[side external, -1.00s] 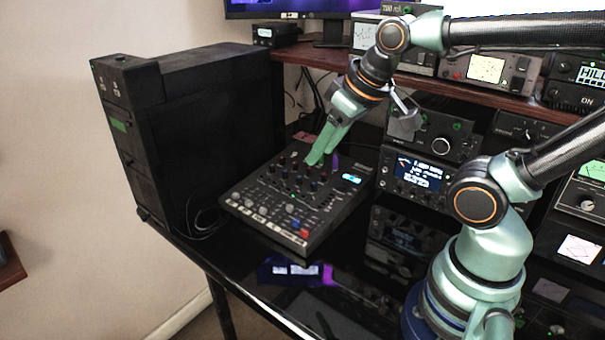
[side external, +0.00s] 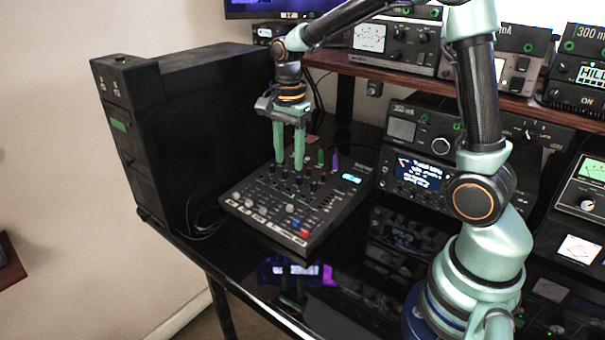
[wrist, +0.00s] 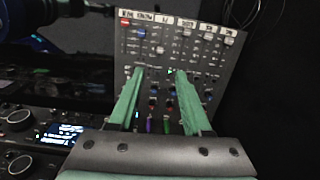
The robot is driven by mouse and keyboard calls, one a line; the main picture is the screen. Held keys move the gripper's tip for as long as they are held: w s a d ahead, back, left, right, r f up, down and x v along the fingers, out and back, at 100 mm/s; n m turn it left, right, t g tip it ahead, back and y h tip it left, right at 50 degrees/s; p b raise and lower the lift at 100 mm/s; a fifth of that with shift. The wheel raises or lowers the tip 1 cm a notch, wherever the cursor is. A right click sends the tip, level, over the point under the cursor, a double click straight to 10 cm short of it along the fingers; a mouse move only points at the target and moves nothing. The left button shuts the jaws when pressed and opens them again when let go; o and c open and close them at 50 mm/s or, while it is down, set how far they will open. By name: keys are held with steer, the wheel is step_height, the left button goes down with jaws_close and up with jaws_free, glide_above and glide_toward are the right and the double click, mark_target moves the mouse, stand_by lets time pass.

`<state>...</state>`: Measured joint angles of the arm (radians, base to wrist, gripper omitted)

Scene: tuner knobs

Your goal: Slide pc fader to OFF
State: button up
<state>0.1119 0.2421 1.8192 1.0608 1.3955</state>
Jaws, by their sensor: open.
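The audio mixer (side external: 318,222) lies on the dark desk, with rows of knobs and small caps. In the wrist view it (wrist: 221,52) shows white labels along its far edge, too small to read. I cannot tell which control is the pc fader. My gripper (side external: 289,165) points straight down over the mixer's rear left part, its two green fingers apart with nothing between them. In the wrist view the gripper (wrist: 160,73) is also open, with mixer controls showing between the fingers. Whether the fingertips touch any control is unclear.
A black computer tower (side external: 195,135) stands close on the left. A radio with a lit screen (side external: 418,172) stands to the right, below a shelf of meters. Green and purple plugs (side external: 335,160) stand up at the mixer's rear edge.

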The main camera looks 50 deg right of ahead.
mark_target(290, 206)
steer(key=shift+m, duration=0.4)
step_height(290, 206, down, 13)
steer(key=shift+w+d+r, duration=0.1)
steer(key=shift+w+d, duration=0.05)
jaws_close()
stand_by(1.4)
